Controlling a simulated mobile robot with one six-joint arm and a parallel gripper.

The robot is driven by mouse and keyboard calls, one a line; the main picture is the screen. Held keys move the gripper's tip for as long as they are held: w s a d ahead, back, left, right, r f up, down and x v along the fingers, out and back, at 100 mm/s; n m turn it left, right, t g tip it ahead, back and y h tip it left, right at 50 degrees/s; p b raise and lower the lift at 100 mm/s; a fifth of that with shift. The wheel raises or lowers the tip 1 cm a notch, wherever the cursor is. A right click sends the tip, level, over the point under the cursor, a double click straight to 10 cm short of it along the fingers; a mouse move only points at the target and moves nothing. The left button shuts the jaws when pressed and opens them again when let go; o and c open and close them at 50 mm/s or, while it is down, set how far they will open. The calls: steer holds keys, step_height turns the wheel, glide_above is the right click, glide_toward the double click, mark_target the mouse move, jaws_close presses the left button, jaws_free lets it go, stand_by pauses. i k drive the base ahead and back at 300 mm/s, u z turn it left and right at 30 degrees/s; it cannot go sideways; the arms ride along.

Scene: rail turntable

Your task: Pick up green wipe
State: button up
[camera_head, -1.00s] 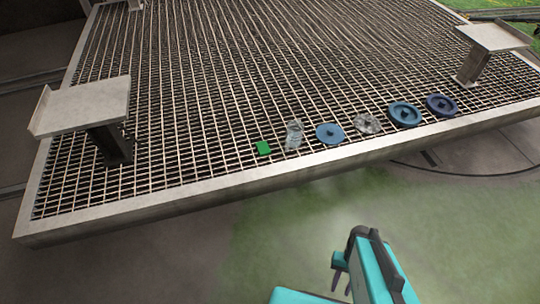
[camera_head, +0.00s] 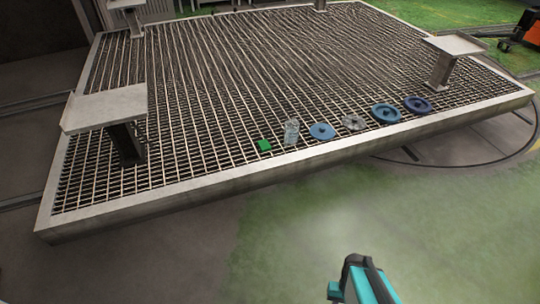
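The green wipe (camera_head: 264,145) is a small bright green square lying on the metal grating near the platform's front edge. It is the leftmost in a row of small objects. My gripper (camera_head: 338,290), teal and dark, shows at the bottom of the view, to the right of the wipe and in front of the platform, well apart from it. Its fingertips are not clearly visible, so I cannot tell whether it is open or shut.
Right of the wipe stand a clear jar (camera_head: 291,131), a light blue disc (camera_head: 322,131), a grey wheel (camera_head: 353,122), a blue wheel (camera_head: 385,113) and a dark blue ring (camera_head: 418,105). The grating platform (camera_head: 180,204) has raised posts with plates (camera_head: 105,106). Open floor lies in front.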

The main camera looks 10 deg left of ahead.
mark_target(264, 146)
steer(key=z, duration=0.35)
steer(key=k, duration=0.5)
steer(key=u, duration=2)
steer(key=i, duration=1.65)
steer(key=u, duration=0.1)
